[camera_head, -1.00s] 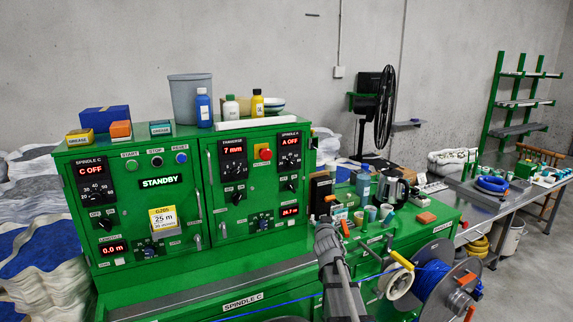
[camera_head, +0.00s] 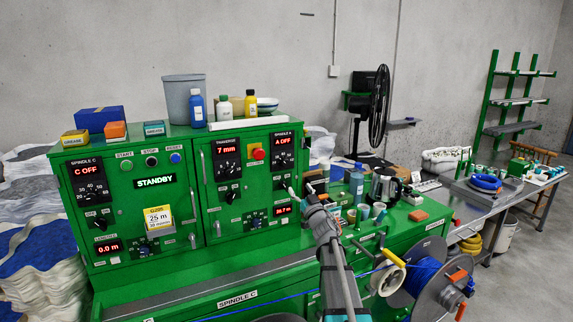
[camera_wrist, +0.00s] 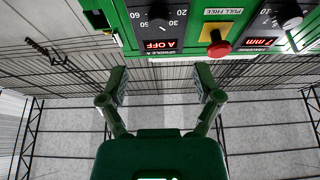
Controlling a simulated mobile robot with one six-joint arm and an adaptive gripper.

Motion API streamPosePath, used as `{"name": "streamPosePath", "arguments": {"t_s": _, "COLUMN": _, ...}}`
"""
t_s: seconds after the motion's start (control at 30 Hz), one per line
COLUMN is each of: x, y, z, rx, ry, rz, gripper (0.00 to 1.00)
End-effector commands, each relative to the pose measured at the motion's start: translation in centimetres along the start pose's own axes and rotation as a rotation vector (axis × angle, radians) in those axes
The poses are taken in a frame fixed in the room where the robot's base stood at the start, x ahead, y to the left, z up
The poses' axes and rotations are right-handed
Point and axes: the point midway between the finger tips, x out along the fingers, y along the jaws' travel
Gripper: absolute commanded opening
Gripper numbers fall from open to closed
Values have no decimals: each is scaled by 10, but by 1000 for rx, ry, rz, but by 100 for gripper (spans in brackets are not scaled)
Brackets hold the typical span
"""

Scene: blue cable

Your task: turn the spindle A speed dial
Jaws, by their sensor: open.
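The spindle A panel (camera_head: 285,146) is at the right end of the green cabinet front, with its red display reading A OFF. Its speed dial shows upside down in the wrist view as a dark knob (camera_wrist: 158,21) with scale numbers around it, at the top edge above the display (camera_wrist: 161,44). My gripper (camera_head: 301,192) is in front of the panel's lower right part in the head view. In the wrist view my gripper (camera_wrist: 160,88) is open and empty, its fingers spread left and right, apart from the dial.
Bottles, a kettle (camera_head: 384,187) and a blue cable reel (camera_head: 424,277) stand on or by the bench to the right.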

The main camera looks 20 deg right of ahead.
Motion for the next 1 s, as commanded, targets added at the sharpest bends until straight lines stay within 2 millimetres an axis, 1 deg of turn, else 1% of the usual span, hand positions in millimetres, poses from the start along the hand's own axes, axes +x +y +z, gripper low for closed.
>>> {"name": "streamPosePath", "arguments": {"t_s": 0.17, "x": 0, "y": 2, "z": 0, "rx": -1, "ry": 0, "rz": 4, "gripper": 82}}
{"name": "streamPosePath", "arguments": {"t_s": 0.27, "x": 4, "y": 3, "z": -1, "rx": -2, "ry": -1, "rz": 5, "gripper": 82}}
{"name": "streamPosePath", "arguments": {"t_s": 0.47, "x": 20, "y": 5, "z": -1, "rx": -2, "ry": -1, "rz": 6, "gripper": 82}}
{"name": "streamPosePath", "arguments": {"t_s": 0.67, "x": 47, "y": 5, "z": -2, "rx": -1, "ry": -1, "rz": 6, "gripper": 82}}
{"name": "streamPosePath", "arguments": {"t_s": 1.0, "x": 100, "y": 6, "z": -2, "rx": -1, "ry": -2, "rz": 8, "gripper": 82}}
